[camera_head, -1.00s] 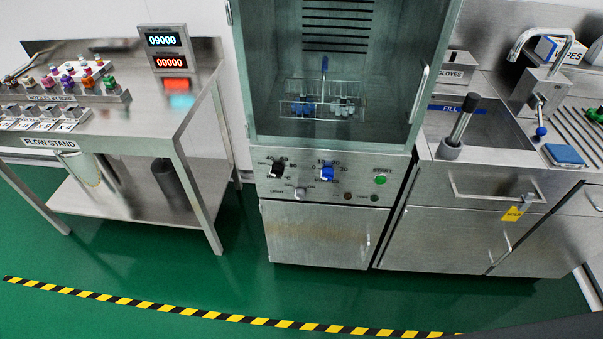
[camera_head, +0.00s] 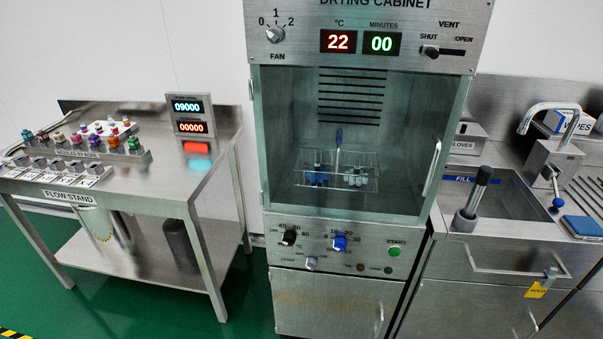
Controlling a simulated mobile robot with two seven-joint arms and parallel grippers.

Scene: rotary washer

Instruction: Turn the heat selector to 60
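The heat selector, a black knob (camera_head: 289,238) marked °C, is on the lower left of the drying cabinet's control panel (camera_head: 330,271). Numbers ring it; they are small, and I cannot tell for sure which one its pointer faces. The red °C display (camera_head: 338,41) at the top of the cabinet reads 22. Neither of my grippers shows in the head view.
Right of the black knob are a blue timer knob (camera_head: 339,243), a small light knob (camera_head: 311,263) and a green START button (camera_head: 394,251). The flow stand (camera_head: 195,165) is on the left. A sink counter (camera_head: 495,245) is on the right. Green floor lies in front of the stand.

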